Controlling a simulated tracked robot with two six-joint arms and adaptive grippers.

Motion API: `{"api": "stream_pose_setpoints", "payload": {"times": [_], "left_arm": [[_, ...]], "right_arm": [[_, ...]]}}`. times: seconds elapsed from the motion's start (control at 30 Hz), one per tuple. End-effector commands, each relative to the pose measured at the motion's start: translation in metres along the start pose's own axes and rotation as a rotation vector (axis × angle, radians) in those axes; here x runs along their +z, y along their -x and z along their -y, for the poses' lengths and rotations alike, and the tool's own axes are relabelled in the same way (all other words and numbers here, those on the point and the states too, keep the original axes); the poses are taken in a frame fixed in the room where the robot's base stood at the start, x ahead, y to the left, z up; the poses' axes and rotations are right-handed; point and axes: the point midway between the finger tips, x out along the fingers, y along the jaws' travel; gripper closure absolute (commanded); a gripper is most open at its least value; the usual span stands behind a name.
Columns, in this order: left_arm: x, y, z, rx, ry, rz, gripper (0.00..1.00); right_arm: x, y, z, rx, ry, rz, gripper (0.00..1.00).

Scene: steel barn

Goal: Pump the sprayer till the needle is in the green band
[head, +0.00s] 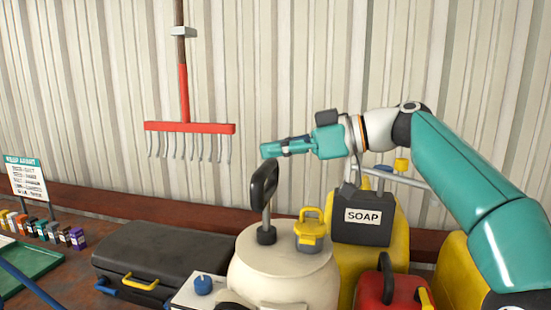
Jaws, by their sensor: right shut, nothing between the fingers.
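The sprayer (283,270) is a cream round tank at the bottom centre, cut off by the lower edge of the head view. Its black pump handle (264,184) stands up on a pale rod, with a yellow cap (311,232) on the tank top to its right. No gauge face, needle or green band can be made out. My right gripper (270,150) is teal, shut and empty. It points left, just above the handle in the picture; whether it touches the handle is unclear. My left gripper is not in view.
A red rake (188,127) hangs on the wall.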

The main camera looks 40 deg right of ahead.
Motion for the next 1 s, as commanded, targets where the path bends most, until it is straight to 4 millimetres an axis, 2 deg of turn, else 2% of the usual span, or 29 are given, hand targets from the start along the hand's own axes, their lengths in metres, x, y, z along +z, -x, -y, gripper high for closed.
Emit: {"api": "stream_pose_setpoints", "payload": {"times": [0.13,0.57,0.67,1.0], "left_arm": [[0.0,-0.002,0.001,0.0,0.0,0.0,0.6],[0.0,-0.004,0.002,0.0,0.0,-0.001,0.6],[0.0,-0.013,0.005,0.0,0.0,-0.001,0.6],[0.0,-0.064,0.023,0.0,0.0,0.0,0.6]], "right_arm": [[0.007,-0.002,0.0,-0.001,-0.001,0.001,1.0],[0.011,-0.002,0.0,-0.001,0.0,0.0,1.0],[0.019,-0.005,0.0,-0.001,0.0,0.001,1.0],[0.07,-0.017,0.0,-0.002,-0.001,0.003,1.0]]}}
